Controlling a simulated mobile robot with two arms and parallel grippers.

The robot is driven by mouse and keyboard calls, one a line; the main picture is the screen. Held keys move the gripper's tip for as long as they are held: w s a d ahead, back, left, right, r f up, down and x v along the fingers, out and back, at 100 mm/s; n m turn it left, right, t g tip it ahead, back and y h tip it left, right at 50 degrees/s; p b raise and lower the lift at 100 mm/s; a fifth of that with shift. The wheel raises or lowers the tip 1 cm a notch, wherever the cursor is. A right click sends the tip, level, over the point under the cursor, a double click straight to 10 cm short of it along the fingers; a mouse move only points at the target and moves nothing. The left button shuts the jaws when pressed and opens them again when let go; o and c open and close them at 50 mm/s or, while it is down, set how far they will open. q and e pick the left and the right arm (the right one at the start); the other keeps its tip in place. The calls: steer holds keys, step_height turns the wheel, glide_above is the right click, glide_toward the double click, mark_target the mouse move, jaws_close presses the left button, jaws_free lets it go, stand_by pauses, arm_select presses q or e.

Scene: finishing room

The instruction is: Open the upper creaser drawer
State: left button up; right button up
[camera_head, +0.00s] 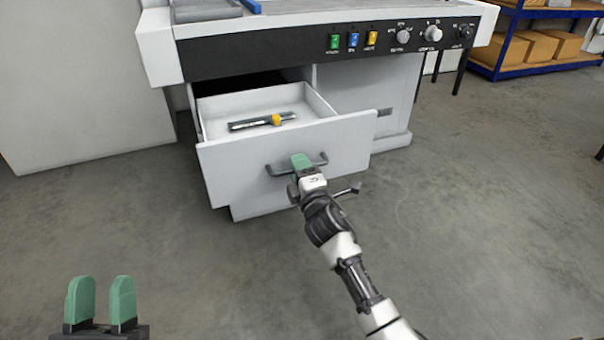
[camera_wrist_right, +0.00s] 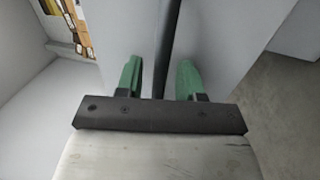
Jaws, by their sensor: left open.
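The upper creaser drawer (camera_head: 230,168) stands pulled out, its light interior showing. A dark bar handle (camera_head: 321,158) is on its front; the bar also shows in the right wrist view (camera_wrist_right: 170,40). My right gripper (camera_head: 301,164) is at the middle of this handle and hides part of it. In the right wrist view its green fingers (camera_wrist_right: 160,80) stand apart on either side of the bar, with a visible gap on the left of it. My left gripper (camera_head: 101,300) is open and empty at the bottom left, away from the drawer.
A dark tool with a yellow part (camera_head: 276,120) lies in the drawer. The creaser's control panel (camera_head: 385,38) with switches and knobs overhangs above. A blue-framed shelf (camera_head: 535,66) with boxes stands at the back right. The floor around the drawer front is clear.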

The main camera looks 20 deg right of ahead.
arm_select(q)
steer(key=f+g, duration=0.1)
steer(key=w+f+g+y+p, duration=0.1)
steer(key=f+g, duration=0.1)
steer(key=w+f+g, duration=0.1)
steer(key=shift+w+a+f+y+p, duration=0.1)
steer(key=shift+f+y+p, duration=0.15)
steer(key=shift+y+p, duration=0.05)
arm_select(e)
steer(key=s+f, duration=0.2)
steer(key=s, duration=0.8)
steer(key=shift+s+d, duration=0.2)
steer(key=shift+s, duration=0.1)
